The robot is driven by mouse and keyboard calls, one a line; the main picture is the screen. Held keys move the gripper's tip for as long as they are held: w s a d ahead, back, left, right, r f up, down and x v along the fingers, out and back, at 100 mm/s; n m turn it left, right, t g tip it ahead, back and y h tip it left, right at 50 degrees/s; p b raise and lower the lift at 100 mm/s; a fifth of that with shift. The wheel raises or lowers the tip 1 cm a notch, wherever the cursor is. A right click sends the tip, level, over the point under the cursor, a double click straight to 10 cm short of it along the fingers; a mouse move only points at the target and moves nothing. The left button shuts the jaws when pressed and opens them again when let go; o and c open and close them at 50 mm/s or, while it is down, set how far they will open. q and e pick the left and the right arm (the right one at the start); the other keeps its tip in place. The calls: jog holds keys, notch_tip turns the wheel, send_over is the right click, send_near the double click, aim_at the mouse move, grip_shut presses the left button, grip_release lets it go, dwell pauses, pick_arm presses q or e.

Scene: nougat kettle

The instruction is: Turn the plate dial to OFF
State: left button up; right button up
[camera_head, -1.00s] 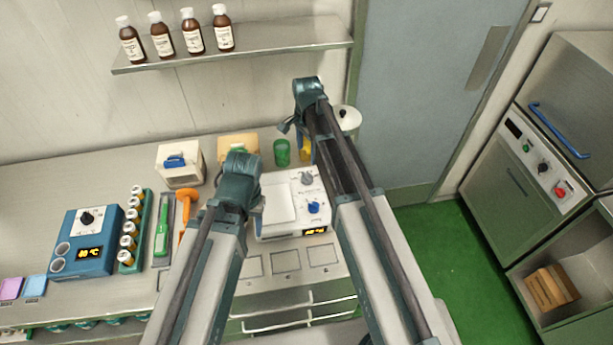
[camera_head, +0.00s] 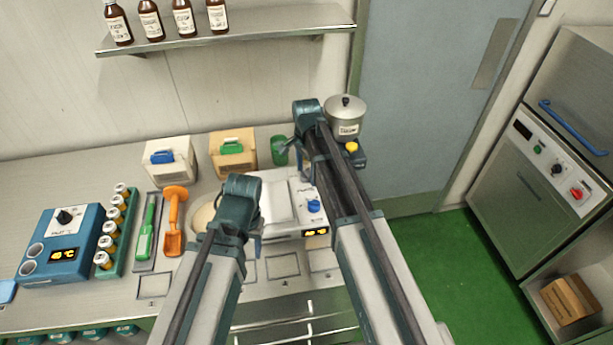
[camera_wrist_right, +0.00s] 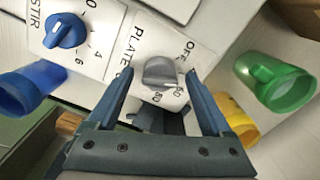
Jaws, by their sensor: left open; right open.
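The white plate unit (camera_head: 279,202) stands on the bench, with a blue STIR knob (camera_head: 313,206) and a lit display on its front. In the right wrist view, the grey PLATE dial (camera_wrist_right: 160,72) shows with OFF above right and 60 and 80 below. My right gripper (camera_wrist_right: 158,80) is open, its fingertips on either side of the dial; I cannot tell whether they touch it. The dial's exact setting is unclear. In the head view, my right arm hides the dial. My left gripper (camera_head: 250,228) is open beside the unit's left side, its fingertips mostly hidden.
A lidded metal pot (camera_head: 345,117) stands behind my right arm, and a green cup (camera_head: 279,151) near the unit. The blue STIR knob (camera_wrist_right: 65,31) sits left of the dial in the wrist view. An orange scoop (camera_head: 173,222) lies left of my left arm.

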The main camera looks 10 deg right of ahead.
grip_shut()
dwell(0.4)
jog(key=shift+n, duration=0.3)
jog(key=n, duration=0.3)
jog(key=shift+n, duration=2.6)
